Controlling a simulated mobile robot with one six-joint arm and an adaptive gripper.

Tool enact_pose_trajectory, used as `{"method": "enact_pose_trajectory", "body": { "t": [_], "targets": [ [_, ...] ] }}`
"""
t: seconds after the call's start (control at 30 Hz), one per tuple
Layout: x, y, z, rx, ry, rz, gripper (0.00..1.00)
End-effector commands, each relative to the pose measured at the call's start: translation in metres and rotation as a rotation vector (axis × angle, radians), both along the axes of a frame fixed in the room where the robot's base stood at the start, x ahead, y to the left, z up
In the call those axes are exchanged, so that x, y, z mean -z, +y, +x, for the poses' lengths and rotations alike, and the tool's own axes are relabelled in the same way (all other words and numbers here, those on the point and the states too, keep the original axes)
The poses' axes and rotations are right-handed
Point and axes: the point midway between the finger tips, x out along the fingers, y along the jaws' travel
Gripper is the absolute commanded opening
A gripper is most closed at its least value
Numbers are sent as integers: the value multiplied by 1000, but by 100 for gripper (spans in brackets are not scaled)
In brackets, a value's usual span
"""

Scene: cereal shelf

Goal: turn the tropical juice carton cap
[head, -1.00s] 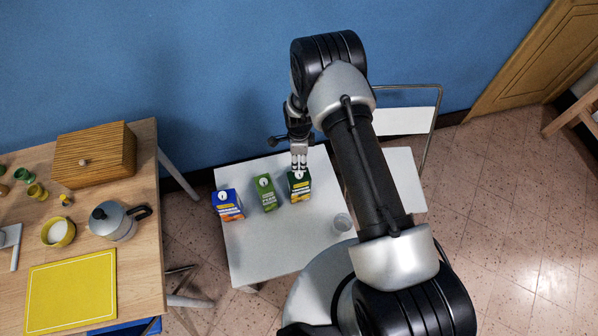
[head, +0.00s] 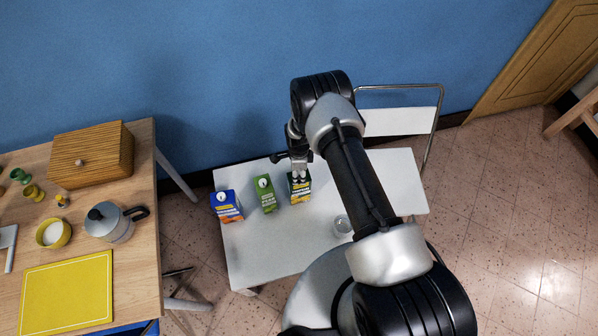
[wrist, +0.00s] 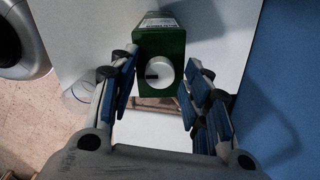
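Three juice cartons stand in a row on the white table: a blue and orange one (head: 227,206), a green one (head: 265,194) and a dark green and yellow one (head: 300,191). Their labels are too small to read, so I cannot tell which is tropical. My gripper (head: 299,176) is above the dark green carton and hides part of its top. In the wrist view, a green carton (wrist: 174,47) with a round white cap (wrist: 159,73) lies between my open fingers (wrist: 158,92). The fingers stand to either side of the cap with gaps.
The white table (head: 270,255) has a clear glass (head: 342,225) at its right, and bare room in front of the cartons. A wooden table (head: 140,230) at left holds a wooden box (head: 92,155), a moka pot (head: 112,222), cups and a yellow mat (head: 68,294). A blue wall is behind.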

Motion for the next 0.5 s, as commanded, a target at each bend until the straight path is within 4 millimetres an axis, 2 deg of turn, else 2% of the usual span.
{"method": "enact_pose_trajectory", "body": {
  "t": [0.07,0.5],
  "targets": [
    [0,0,0,0,0,0,36],
    [0,0,0,0,0,0,7]
  ]
}}
